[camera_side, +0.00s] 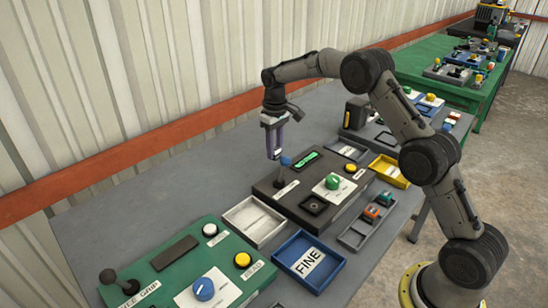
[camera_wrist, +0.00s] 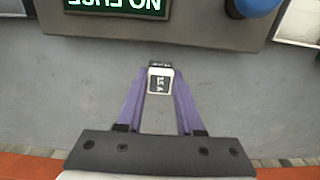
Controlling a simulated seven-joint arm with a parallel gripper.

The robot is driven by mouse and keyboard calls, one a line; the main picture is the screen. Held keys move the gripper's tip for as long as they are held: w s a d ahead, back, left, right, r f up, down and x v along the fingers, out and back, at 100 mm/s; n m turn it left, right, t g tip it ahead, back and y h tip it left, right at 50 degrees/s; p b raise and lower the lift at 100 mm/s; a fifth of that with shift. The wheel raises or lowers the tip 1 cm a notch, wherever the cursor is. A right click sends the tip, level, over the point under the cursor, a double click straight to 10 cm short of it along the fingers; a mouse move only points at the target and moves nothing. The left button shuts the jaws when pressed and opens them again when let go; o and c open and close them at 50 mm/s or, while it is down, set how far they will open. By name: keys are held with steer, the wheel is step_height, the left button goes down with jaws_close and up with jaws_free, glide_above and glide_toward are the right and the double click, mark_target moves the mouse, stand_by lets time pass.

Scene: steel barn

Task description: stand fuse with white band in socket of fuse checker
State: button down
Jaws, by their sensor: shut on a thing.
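My gripper (camera_wrist: 160,108) has purple fingers shut on a dark fuse (camera_wrist: 160,79) with a white band around its lettered end face. In the side view my gripper (camera_side: 276,150) points down above the back edge of the fuse checker (camera_side: 270,189). The checker is a dark box with a green-lit display (camera_side: 307,159), which reads "NO FUSE" in the wrist view (camera_wrist: 115,4). A dark square socket (camera_side: 314,204) on its front part looks empty. The held fuse is apart from the checker, over the grey bench in the wrist view. Its lower end is hidden.
A blue-topped lever (camera_side: 285,160) stands on the checker close to my gripper. A green knob (camera_side: 333,181) is beside the socket. A grey tray (camera_side: 353,236) holds coloured blocks. A white tray (camera_side: 256,235), blue FINE tray (camera_side: 292,262) and yellow tray (camera_side: 390,180) surround the checker.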

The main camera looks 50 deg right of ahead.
steer(key=shift+w+f, duration=0.2)
steer(key=shift+f, duration=1.6)
steer(key=shift+f, duration=0.1)
steer(key=c, duration=0.5)
jaws_free()
steer(key=shift+c, duration=0.2)
